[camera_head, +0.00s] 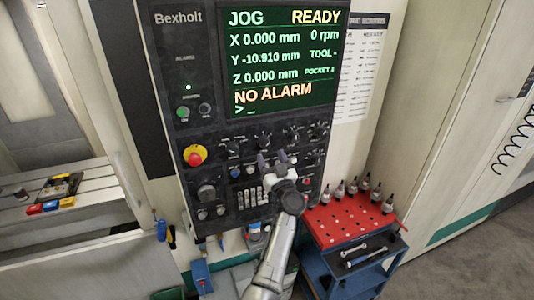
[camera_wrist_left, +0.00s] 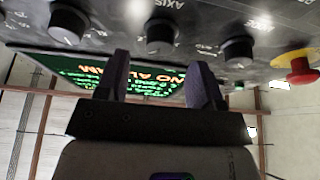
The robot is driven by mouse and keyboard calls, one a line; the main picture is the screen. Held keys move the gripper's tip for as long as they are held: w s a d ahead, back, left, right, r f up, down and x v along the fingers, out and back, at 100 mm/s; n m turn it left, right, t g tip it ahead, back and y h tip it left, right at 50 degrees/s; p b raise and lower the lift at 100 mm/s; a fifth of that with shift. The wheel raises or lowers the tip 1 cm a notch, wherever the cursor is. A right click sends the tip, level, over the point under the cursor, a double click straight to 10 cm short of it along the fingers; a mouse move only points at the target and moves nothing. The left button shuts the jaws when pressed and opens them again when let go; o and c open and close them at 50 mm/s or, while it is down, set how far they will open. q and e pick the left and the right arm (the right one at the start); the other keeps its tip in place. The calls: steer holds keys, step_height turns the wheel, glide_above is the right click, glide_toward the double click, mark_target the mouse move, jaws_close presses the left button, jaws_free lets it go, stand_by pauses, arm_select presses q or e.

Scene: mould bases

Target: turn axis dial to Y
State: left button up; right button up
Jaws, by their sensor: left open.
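The axis dial (camera_wrist_left: 161,35) is a black round knob on the dark control panel, under the word AXIS in the left wrist view. In the head view it is the second knob (camera_head: 261,140) of the upper row. Its pointer setting is too small to read. My left gripper (camera_head: 273,158) is open, with its fingertips in front of the panel just below that row. In the left wrist view the dial shows beyond the gap between the two fingertips (camera_wrist_left: 160,68), apart from them. My right gripper is not in view.
Similar knobs flank the dial (camera_wrist_left: 68,25) (camera_wrist_left: 237,48). A red emergency stop (camera_head: 195,155) is on the panel's left. The screen (camera_head: 280,60) reads JOG, READY, NO ALARM. A red-topped tool cart (camera_head: 340,222) with several tool holders stands at lower right.

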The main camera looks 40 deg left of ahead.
mark_target(267, 147)
arm_select(q)
steer(key=b+x, duration=0.1)
steer(key=x, duration=0.2)
steer(key=shift+w+f, duration=0.1)
steer(key=shift+w+a+r+b, duration=0.25)
steer(key=shift+a+r+b, duration=0.1)
steer(key=shift+a, duration=0.15)
steer(key=c, duration=0.9)
